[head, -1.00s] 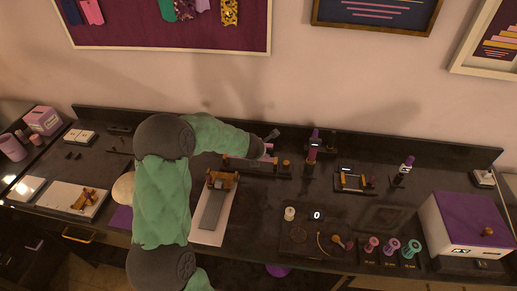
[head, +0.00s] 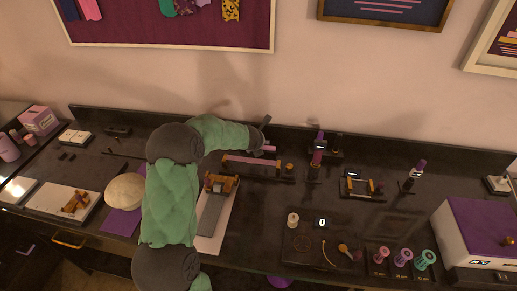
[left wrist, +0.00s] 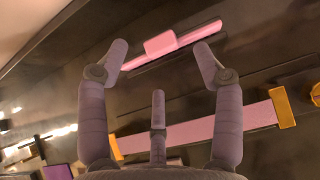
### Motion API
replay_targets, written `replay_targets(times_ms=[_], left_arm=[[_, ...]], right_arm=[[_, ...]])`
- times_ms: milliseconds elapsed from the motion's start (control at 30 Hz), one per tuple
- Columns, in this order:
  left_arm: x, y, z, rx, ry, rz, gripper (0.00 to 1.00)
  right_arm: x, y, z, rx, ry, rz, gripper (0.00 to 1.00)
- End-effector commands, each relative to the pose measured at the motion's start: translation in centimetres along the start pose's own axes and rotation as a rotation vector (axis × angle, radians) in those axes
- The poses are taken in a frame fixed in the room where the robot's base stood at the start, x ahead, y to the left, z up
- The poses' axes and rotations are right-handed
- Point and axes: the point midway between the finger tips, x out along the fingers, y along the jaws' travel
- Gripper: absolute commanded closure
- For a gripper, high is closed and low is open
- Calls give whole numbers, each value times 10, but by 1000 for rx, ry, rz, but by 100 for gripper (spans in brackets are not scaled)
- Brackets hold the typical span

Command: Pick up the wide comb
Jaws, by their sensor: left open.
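My left gripper (head: 263,138) reaches over the back of the dark bench. In the left wrist view the gripper (left wrist: 161,57) is open, its fingers spread and empty. A slim pink bar with a raised pink block (left wrist: 160,44) lies ahead of and between the fingertips, apparently untouched; it also shows as a small pink piece (head: 269,148) in the head view. A wider pink strip (left wrist: 215,128) with yellow ends lies nearer the palm, partly behind the fingers; it also shows in the head view (head: 250,162). I cannot tell which pink piece is the wide comb; no teeth are visible.
A purple post device (head: 318,150) and an orange-grey stand (head: 360,187) are to the right. A grey slab with an orange clamp (head: 221,184) is in front. Pink and green spools (head: 403,258) and a purple-topped white box (head: 487,222) are at front right.

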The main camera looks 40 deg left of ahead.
Motion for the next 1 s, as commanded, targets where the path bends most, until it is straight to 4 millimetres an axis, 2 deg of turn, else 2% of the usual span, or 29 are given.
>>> replay_targets(times_ms=[100,300,633,667,833,1000], left_arm=[[19,0,-4,-1,3,0,33],[40,0,-2,0,1,-1,33],[44,0,-2,0,1,-1,33],[44,0,-2,0,1,-1,39],[44,0,-2,0,1,-1,87],[44,0,-2,0,1,-1,88]], right_arm=[[7,2,0,0,0,0,60],[10,4,0,0,0,0,60],[10,4,0,0,0,0,60],[10,4,0,0,0,0,60],[10,4,0,0,0,0,60],[10,4,0,0,0,0,60]])
